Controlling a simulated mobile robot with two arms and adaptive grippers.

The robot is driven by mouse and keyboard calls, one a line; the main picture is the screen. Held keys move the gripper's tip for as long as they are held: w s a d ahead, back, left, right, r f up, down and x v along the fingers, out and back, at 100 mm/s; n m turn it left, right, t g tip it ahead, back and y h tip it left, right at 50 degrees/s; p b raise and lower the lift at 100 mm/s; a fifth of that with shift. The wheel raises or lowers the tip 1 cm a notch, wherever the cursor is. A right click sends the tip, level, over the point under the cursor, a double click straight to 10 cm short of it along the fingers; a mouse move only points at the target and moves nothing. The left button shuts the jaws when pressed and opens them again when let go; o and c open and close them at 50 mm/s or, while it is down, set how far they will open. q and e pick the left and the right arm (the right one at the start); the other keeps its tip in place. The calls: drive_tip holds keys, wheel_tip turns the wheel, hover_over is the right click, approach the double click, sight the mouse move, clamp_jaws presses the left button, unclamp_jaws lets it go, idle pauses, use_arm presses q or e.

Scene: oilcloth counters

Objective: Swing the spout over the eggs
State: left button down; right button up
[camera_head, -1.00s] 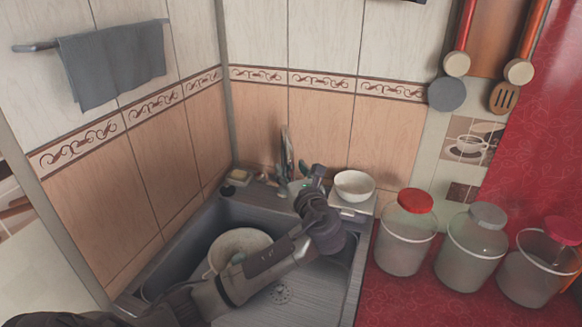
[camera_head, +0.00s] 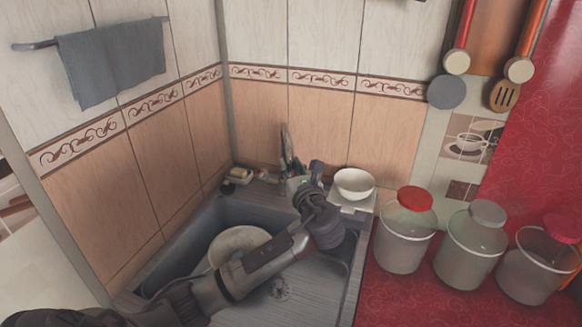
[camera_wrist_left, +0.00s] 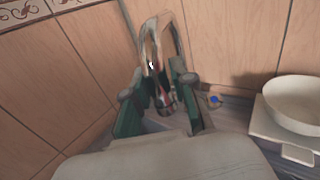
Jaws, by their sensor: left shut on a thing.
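The metal spout (camera_wrist_left: 152,45) rises in an arch in the left wrist view, with its lower part between my left gripper's fingers. In the head view the spout (camera_head: 286,147) is a thin upright shape at the sink's back edge. My left gripper (camera_wrist_left: 160,88) is shut on the spout, with one dark green finger on each side. A pale round pot (camera_head: 236,243) sits in the sink, partly hidden by my left arm. I cannot make out the eggs; the pot's inside is mostly covered. My right gripper is not in view.
The grey sink (camera_head: 225,212) stands in the tiled corner. A white bowl (camera_head: 354,184) on a white scale is close right of my gripper. A soap dish (camera_head: 240,175) is at the back left. Several lidded jars (camera_head: 405,240) line the red counter (camera_head: 400,300) at right.

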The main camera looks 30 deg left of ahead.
use_arm(q)
drive_tip(key=shift+a, duration=0.1)
drive_tip(key=shift+s+a+r+m+t+h+p, duration=0.15)
drive_tip(key=shift+s+a+m+t+h+p, duration=0.2)
drive_tip(key=shift+p, duration=0.3)
drive_tip(key=s+a+m+t+h+p, duration=0.3)
drive_tip(key=a+h+p, duration=0.1)
drive_tip(key=a, duration=0.7)
drive_tip(key=shift+s+a+m+t, duration=0.3)
drive_tip(key=shift+s+m+t, duration=0.05)
drive_tip(key=shift+s, duration=0.05)
drive_tip(key=shift+h, duration=0.25)
drive_tip(key=c, duration=1)
unclamp_jaws()
drive_tip(key=shift+s, duration=0.1)
drive_tip(key=shift+o, duration=0.2)
drive_tip(key=shift+s, duration=0.1)
